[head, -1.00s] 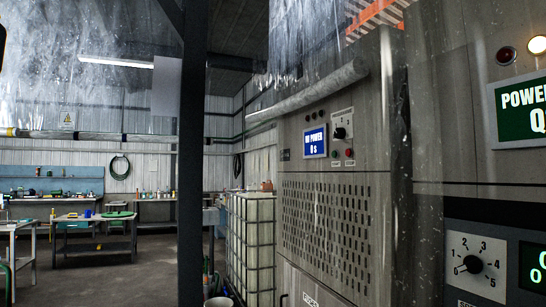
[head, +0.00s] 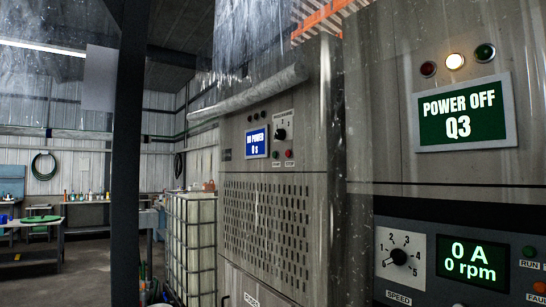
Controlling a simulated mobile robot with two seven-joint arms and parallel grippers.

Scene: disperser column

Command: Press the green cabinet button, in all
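A grey cabinet (head: 270,110) stands in the middle of the head view. On its front are a blue screen (head: 256,143), a black rotary knob (head: 280,134), a small green button (head: 276,154) at the left and a small red button (head: 289,154) at the right. A nearer cabinet at the right bears a green screen reading "POWER OFF Q3" (head: 458,117). Above it are a dark red lamp (head: 428,69), a lit amber lamp (head: 455,61) and a dark green lamp (head: 485,53). Neither of my grippers is in view.
Below the green screen, a panel carries a speed dial (head: 399,257) and a display reading "0 A 0 rpm" (head: 472,260). A caged white tank (head: 190,240) stands left of the grey cabinet. A dark post (head: 128,160) rises at the left. Open floor (head: 75,275) lies beyond it.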

